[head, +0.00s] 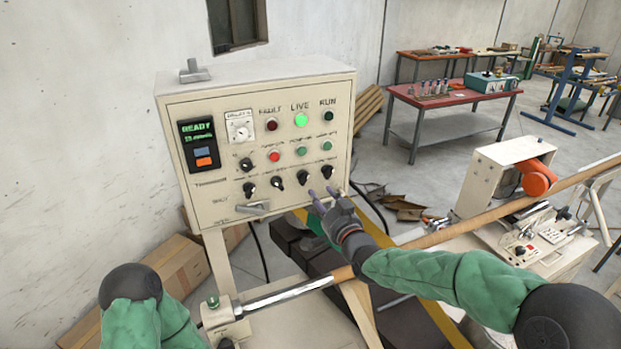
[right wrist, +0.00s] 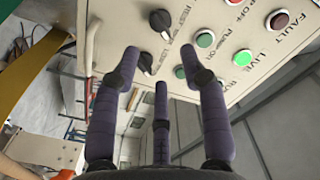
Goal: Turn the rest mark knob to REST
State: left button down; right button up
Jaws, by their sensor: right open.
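The cream control panel (head: 225,210) carries several black knobs. In the right wrist view, a black knob (right wrist: 160,22) sits beside lettering that seems to start with REST, so it looks like the rest mark knob. Another black knob (right wrist: 145,62), the row's right end (head: 326,171), lies close ahead of my right gripper (head: 322,197). That gripper is open and empty; its purple fingers (right wrist: 165,75) appear apart from the knobs. My left gripper is out of view.
Red and green buttons (head: 302,151) sit above the knobs, under the FAULT, LIVE and RUN lamps; LIVE (head: 301,120) glows green. Cardboard boxes (head: 180,262) stand lower left.

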aim_at(304, 178)
jog(key=p+x, duration=0.2)
jog(key=x, duration=0.7)
grip_shut()
